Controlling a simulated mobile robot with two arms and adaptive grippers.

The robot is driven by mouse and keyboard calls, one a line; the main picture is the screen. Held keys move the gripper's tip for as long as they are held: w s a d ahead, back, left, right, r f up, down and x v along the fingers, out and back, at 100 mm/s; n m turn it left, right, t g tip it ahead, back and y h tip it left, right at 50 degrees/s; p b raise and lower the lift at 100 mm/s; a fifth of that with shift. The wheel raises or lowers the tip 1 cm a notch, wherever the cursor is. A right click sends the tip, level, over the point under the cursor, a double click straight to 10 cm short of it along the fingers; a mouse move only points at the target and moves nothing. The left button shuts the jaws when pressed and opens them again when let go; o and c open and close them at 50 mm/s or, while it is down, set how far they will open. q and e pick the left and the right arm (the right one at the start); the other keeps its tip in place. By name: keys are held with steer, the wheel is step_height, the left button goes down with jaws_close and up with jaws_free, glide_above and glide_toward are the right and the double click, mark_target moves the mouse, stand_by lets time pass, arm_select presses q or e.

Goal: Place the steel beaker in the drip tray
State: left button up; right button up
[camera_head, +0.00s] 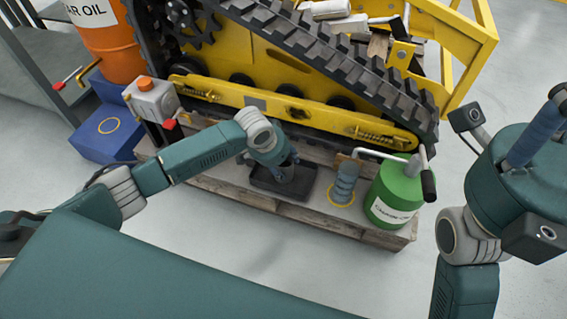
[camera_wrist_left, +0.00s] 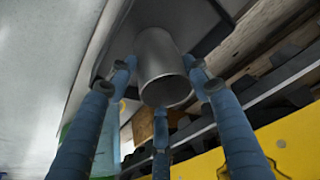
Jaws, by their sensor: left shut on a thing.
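The steel beaker (camera_wrist_left: 163,68) is a plain grey cylinder with its open rim towards my left wrist camera. My left gripper (camera_head: 285,166) is shut on it, with three blue fingers around it in the left wrist view. In the head view the fingers and wrist hide most of the beaker. The black drip tray (camera_head: 277,192) lies on the pallet directly below the gripper. It also shows behind the beaker in the wrist view (camera_wrist_left: 213,34). I cannot tell if the beaker's base touches the tray. One finger of my right gripper (camera_head: 540,132) shows at the right edge, its grip unclear.
A blue-grey cylinder (camera_head: 345,182) in a yellow ring and a green can (camera_head: 392,190) with a lever stand right of the tray. The yellow tracked carrier (camera_head: 290,112) rises behind. A grey container (camera_head: 150,98) with an orange cap stands left. The front floor is clear.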

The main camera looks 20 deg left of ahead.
arm_select(q)
steer(key=o, duration=1.5)
steer(key=shift+c, duration=0.2)
